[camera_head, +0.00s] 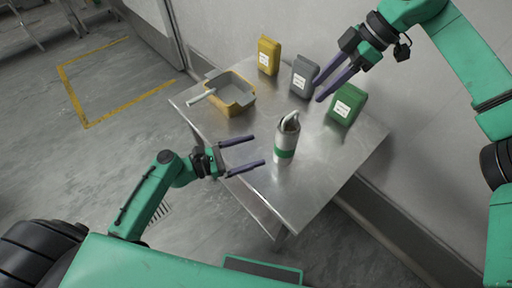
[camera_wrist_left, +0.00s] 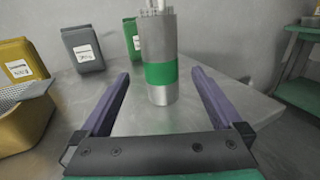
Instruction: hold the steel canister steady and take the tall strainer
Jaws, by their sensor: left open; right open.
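The steel canister (camera_head: 285,146) with a green band stands upright on the steel table. It also shows in the left wrist view (camera_wrist_left: 158,45), ahead of and between my left fingers, which do not touch it. A light, slender thing, perhaps the tall strainer (camera_head: 290,122), sticks out of its top; its lower part is hidden inside. My left gripper (camera_head: 252,152) is open and empty, left of the canister, its fingers pointing toward it. My right gripper (camera_head: 318,87) is open and empty, above the table's back, up and right of the canister.
A yellow bin (camera_head: 233,108) with a flat mesh piece on it stands at the table's left. A yellow container (camera_head: 268,55), a grey container (camera_head: 304,76) and a green container (camera_head: 347,104) stand along the back by the wall. The table's front right (camera_head: 315,180) is clear.

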